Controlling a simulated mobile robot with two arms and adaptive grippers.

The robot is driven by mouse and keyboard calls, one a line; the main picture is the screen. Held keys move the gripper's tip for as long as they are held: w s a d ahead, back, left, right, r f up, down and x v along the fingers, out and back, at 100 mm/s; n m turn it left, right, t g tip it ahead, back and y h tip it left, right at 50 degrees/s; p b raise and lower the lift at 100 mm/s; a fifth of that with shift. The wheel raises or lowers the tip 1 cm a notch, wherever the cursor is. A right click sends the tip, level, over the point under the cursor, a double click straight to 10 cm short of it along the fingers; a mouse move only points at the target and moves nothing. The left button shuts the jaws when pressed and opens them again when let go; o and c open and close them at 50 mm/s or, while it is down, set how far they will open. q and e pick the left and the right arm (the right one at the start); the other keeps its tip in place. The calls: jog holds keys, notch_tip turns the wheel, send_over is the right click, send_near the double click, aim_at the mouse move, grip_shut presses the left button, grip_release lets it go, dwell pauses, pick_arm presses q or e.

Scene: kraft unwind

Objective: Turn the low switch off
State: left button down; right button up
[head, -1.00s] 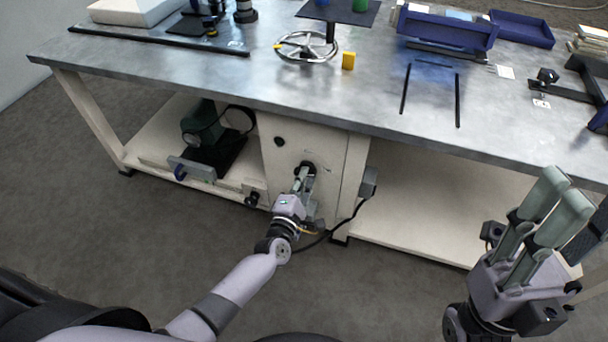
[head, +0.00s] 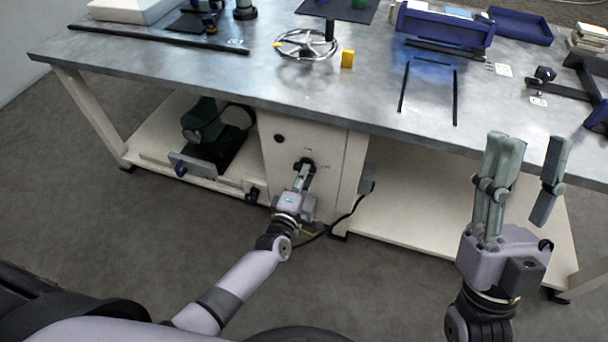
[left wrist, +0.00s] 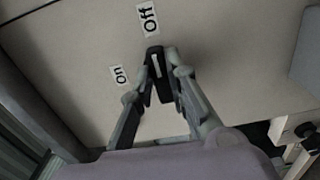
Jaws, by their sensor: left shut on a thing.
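The low switch is a black knob (left wrist: 155,62) with a white line on the bench's pale front panel. In the left wrist view its line points up towards the "Off" label (left wrist: 147,18). The "On" label (left wrist: 118,75) is to its left. My left gripper (left wrist: 160,72) is shut on the knob, with a finger on each side; it also shows low at the panel in the head view (head: 303,172). There the fingers partly hide the knob (head: 304,162). My right gripper (head: 526,155) is open and empty, in front of the bench's right side.
The metal bench top (head: 270,85) overhangs the panel. A green machine (head: 203,128) sits on the lower shelf at left. A black cable (head: 345,215) hangs right of the panel.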

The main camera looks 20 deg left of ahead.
pick_arm(q)
jog(key=c, duration=1.6)
grip_release()
jog(key=shift+o, duration=0.2)
jog(key=shift+s, duration=0.15)
jog(key=s, duration=1.1)
jog(key=shift+s+a, duration=0.2)
jog(key=shift+s, duration=0.2)
